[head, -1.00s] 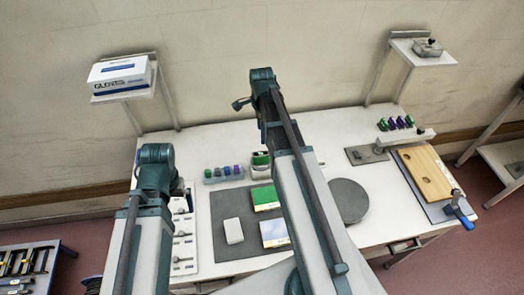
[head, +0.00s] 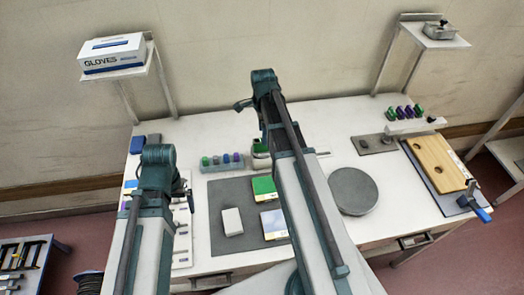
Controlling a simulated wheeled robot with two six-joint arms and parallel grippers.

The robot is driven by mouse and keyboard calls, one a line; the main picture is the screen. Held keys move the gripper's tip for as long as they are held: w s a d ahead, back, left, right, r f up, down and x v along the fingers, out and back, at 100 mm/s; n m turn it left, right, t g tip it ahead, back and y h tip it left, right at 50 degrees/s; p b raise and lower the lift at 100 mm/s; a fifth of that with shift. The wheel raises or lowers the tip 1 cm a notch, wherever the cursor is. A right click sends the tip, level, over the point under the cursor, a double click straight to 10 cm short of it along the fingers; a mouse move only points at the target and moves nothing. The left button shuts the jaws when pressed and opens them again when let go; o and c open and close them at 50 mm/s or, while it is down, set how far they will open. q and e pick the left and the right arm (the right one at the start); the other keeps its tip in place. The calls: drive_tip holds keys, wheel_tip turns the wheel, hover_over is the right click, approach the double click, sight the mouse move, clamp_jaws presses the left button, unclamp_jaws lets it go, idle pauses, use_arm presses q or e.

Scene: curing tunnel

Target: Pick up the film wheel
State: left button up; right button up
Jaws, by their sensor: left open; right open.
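I cannot single out the film wheel for certain. A flat grey disc (head: 354,191) lies on the white bench, right of my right arm. A dark round coil or spool (head: 90,283) shows partly at the lower left, off the bench. My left gripper (head: 186,192) is mostly hidden behind my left arm over the bench's left part; a small dark piece shows. My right gripper (head: 243,104) is likewise mostly hidden behind my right arm near the bench's back edge. Both are open, and I see nothing held in them.
A grey mat (head: 222,190) holds a white block (head: 232,222), a green box (head: 264,188) and a blue-white box (head: 274,224). A wooden board (head: 438,163) lies at right. A glove box (head: 112,53) and a metal container (head: 439,30) stand on raised shelves.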

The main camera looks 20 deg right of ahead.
sight(262, 149)
drive_tip(key=f+b, duration=0.5)
drive_tip(key=shift+s+a+f, duration=0.1)
drive_tip(key=shift+a+f, duration=0.05)
drive_tip(key=shift+a, duration=0.05)
clamp_jaws()
idle(0.4)
